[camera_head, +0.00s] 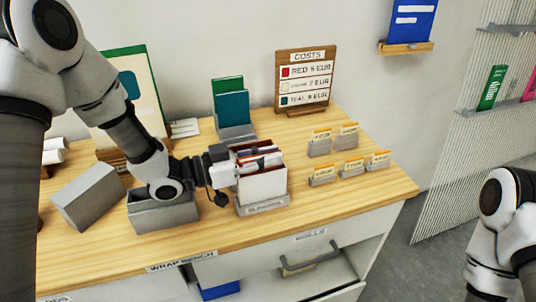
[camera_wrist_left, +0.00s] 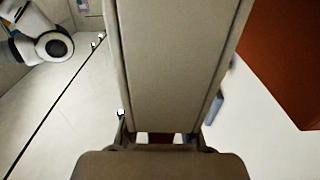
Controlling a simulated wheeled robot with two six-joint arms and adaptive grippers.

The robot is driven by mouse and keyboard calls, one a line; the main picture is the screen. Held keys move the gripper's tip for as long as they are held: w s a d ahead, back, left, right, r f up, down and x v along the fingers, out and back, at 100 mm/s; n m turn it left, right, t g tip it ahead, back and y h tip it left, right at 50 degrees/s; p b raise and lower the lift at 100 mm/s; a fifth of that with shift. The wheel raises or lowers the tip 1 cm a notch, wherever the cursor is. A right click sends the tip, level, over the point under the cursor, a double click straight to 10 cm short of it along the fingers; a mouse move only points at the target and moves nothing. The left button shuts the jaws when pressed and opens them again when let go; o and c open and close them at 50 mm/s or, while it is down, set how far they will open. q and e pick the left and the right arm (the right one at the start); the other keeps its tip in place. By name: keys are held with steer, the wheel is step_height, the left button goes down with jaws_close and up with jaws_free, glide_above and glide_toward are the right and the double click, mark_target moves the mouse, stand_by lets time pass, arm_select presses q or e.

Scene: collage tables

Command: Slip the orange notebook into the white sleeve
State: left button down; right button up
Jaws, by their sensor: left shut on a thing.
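The white sleeve (camera_head: 264,186) stands upright in a grey holder (camera_head: 262,207) with a front label, near the middle of the wrap bench. My left gripper (camera_head: 262,158) reaches in from the left at the sleeve's top and is shut on the orange notebook. Only a thin orange-red edge of the notebook (camera_head: 254,151) shows there; the fingers and sleeve hide the rest. In the left wrist view the orange notebook (camera_wrist_left: 290,60) fills the upper right corner. How deep it sits in the sleeve I cannot tell. My right gripper is out of view.
A grey open box (camera_head: 165,215) and a tilted grey block (camera_head: 88,197) are left of the holder. A teal and green book stand (camera_head: 233,108), a COSTS board (camera_head: 304,80) and several small tagged holders (camera_head: 351,167) are behind and right. The bench's right front is clear.

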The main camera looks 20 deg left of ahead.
arm_select(q)
steer(key=shift+f, duration=0.1)
steer(key=c, duration=1.1)
jaws_free()
step_height(320, 180, up, 10)
steer(key=shift+r, duration=0.1)
